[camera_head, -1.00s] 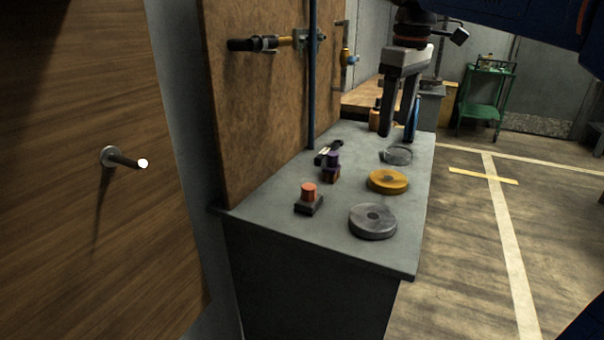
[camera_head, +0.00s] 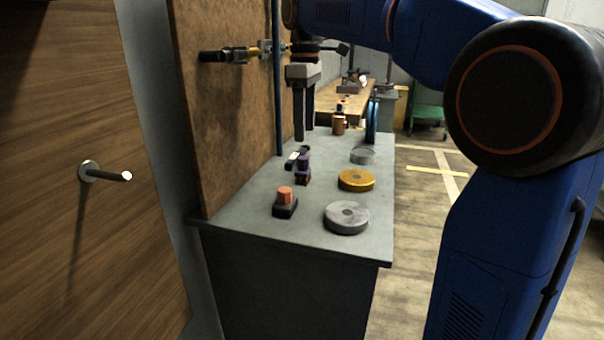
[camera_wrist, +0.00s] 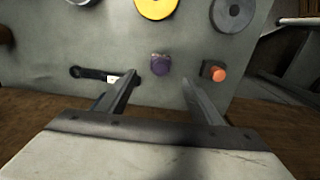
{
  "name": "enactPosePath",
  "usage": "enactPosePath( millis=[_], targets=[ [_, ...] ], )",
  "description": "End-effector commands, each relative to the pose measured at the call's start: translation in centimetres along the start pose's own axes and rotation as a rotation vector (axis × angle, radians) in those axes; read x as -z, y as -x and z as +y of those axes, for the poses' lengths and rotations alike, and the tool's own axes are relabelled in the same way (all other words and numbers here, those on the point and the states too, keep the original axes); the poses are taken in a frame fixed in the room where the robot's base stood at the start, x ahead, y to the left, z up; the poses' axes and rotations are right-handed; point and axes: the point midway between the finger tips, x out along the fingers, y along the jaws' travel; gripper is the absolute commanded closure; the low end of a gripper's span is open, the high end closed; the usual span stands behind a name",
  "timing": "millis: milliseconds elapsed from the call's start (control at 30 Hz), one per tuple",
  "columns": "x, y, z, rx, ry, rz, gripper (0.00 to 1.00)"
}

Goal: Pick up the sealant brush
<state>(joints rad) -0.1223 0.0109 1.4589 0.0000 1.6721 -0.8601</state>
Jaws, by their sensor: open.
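No bristles show, so I cannot tell for sure which item is the sealant brush. A small dark long piece with a white patch (camera_head: 292,160) lies on the grey bench; the wrist view shows it left of my fingers (camera_wrist: 92,74). Right beside it stands a purple-topped piece on a dark block (camera_head: 303,165), seen between my fingertips in the wrist view (camera_wrist: 160,65). An orange cylinder on a dark block (camera_head: 285,197) stands nearer the front. My gripper (camera_head: 304,134) is open and empty, pointing down above the bench's far part; it also shows in the wrist view (camera_wrist: 159,79).
The grey bench (camera_head: 255,228) also holds a grey disc (camera_head: 347,218), a yellow disc (camera_head: 356,180), a grey ring (camera_head: 362,156) and an orange-brown bottle (camera_head: 338,124). A brown panel with a blue upright pipe (camera_head: 278,80) edges its left side. A peg (camera_head: 108,174) sticks out nearby.

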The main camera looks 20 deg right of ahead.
Motion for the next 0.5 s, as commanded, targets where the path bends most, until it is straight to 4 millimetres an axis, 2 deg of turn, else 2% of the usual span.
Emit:
enactPosePath(
  millis=[100, 200, 500],
  targets=[
    [0.0, -2.2, 0.0, 0.002, 0.000, -0.002, 0.41],
    [0.0, -3.6, 0.0, 0.001, 0.000, -0.001, 0.41],
    [0.1, -5.5, -0.1, 0.001, 0.000, 0.000, 0.41]
  ],
)
